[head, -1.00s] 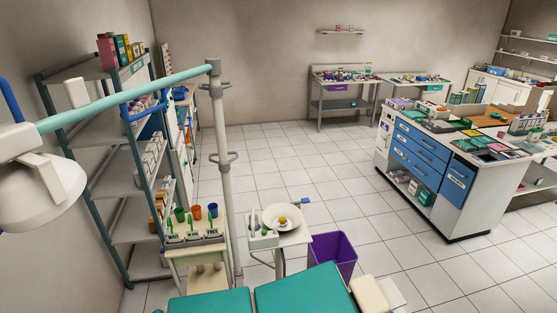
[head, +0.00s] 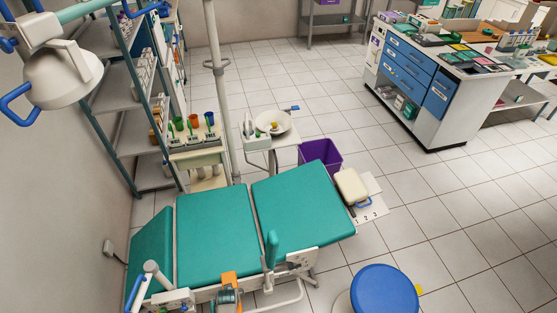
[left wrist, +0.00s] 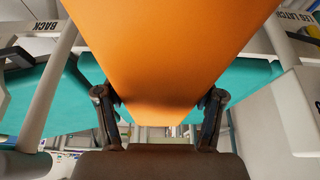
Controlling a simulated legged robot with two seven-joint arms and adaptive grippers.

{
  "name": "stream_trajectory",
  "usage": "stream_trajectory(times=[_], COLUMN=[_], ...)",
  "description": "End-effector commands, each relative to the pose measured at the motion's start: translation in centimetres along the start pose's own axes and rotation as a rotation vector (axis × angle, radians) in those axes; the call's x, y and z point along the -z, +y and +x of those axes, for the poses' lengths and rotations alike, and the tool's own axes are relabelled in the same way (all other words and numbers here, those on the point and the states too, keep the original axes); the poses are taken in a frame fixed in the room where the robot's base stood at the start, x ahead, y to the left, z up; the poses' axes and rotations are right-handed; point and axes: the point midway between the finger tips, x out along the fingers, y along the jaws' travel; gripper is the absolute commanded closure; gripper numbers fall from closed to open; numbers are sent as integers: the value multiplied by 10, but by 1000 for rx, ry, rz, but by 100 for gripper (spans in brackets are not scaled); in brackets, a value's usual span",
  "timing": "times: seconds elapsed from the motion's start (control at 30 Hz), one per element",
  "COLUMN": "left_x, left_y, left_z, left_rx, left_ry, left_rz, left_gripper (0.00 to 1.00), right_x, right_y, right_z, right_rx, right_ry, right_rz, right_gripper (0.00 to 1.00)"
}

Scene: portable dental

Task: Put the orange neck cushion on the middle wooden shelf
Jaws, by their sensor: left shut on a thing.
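The orange neck cushion (left wrist: 165,60) fills the upper middle of the left wrist view. My left gripper (left wrist: 160,103) is shut on it, with one dark finger on each side. In the head view, a small part of the orange cushion (head: 229,279) shows at the near side of the teal dental chair (head: 215,235), with my left gripper (head: 228,297) at the bottom edge. My right gripper is in neither view. No shelf in view is clearly the middle wooden one; a grey shelving rack (head: 125,135) stands at the left.
A white lamp head (head: 65,78) hangs at upper left. A cart with cups (head: 195,155), a basin (head: 272,122) and a purple bin (head: 320,153) stand beyond the chair. A blue stool (head: 384,290) is at lower right.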

Motion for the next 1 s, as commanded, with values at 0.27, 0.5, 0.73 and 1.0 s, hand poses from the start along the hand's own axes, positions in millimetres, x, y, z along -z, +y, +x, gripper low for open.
stream_trajectory(times=[0.27,0.5,0.73,1.0], left_x=[45,100,180,266], left_y=[-4,-5,1,27], left_z=[-13,-38,-90,-218], left_rx=[8,17,20,-13], left_ry=[7,8,14,19], left_rz=[-17,-36,-38,52], left_gripper=[70,70,70,70], right_x=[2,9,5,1], right_y=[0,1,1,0], right_z=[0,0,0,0], right_rx=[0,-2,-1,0], right_ry=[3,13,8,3], right_rz=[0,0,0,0], right_gripper=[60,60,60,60])
